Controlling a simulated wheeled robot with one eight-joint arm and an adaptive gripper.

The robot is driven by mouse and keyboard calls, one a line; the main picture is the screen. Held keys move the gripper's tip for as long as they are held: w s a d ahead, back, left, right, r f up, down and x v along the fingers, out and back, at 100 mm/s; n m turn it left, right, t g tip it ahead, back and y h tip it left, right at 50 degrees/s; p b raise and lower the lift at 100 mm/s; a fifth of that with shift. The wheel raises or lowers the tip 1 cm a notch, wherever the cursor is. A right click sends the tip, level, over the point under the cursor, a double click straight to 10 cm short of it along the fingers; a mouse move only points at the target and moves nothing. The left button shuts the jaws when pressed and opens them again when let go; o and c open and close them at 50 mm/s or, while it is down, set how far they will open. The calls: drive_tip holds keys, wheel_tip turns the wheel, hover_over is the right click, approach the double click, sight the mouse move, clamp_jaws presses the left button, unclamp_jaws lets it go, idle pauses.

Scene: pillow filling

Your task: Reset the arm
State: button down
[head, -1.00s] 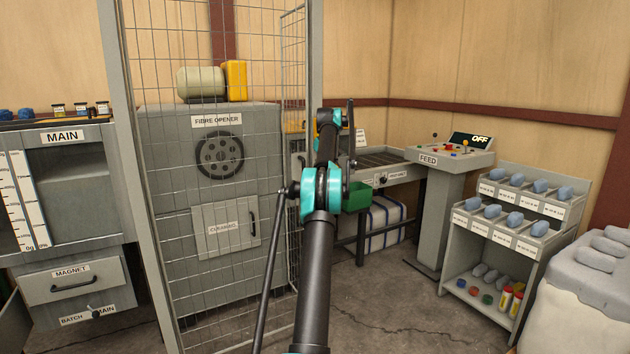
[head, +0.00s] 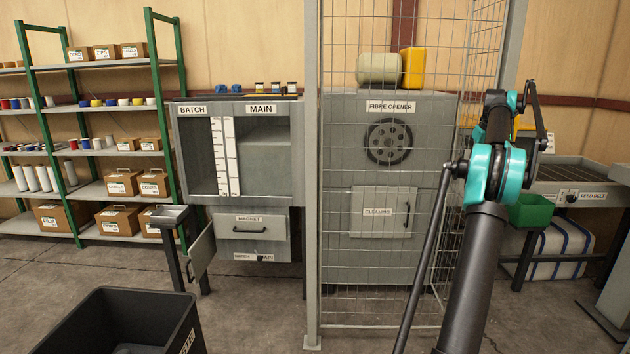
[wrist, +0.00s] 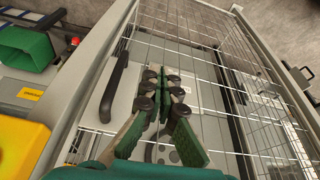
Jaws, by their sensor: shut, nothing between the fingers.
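My gripper (wrist: 166,88) shows in the wrist view with its dark-tipped fingers together and nothing between them. It is over the grey machine and the wire mesh fence (wrist: 215,60). In the head view my black and teal arm rises at the right, in front of the fence's right part; I cannot make out the fingers there. The fibre opener (head: 390,255), a grey cabinet with a cleaning hatch (head: 383,212), stands behind the mesh, left of my arm.
A grey MAIN/BATCH cabinet (head: 265,165) stands left of the fence post (head: 312,200). Green-framed shelves (head: 90,190) with boxes are further left. A black bin (head: 120,325) is at the front left. A green tray (head: 530,211) hangs by the feed belt (head: 585,197). Floor before the fence is clear.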

drive_tip(key=s+a+f, duration=0.3)
drive_tip(key=s+a, duration=0.2)
drive_tip(key=a, duration=0.4)
drive_tip(key=s+a+f, duration=0.3)
drive_tip(key=s+a, duration=0.2)
drive_tip(key=a, duration=0.5)
drive_tip(key=s+a+f, duration=0.4)
drive_tip(key=a, duration=0.5)
drive_tip(key=s+a+f, duration=0.5)
drive_tip(key=s+f, duration=0.1)
drive_tip(key=s, duration=0.5)
drive_tip(key=s+a+f, duration=0.4)
drive_tip(key=s+f, duration=0.3)
drive_tip(key=s, duration=0.4)
drive_tip(key=s+a+f, duration=0.5)
drive_tip(key=s+f, duration=0.1)
drive_tip(key=s, duration=0.5)
drive_tip(key=shift+s+a+f, duration=0.2)
drive_tip(key=shift+a+f, duration=0.1)
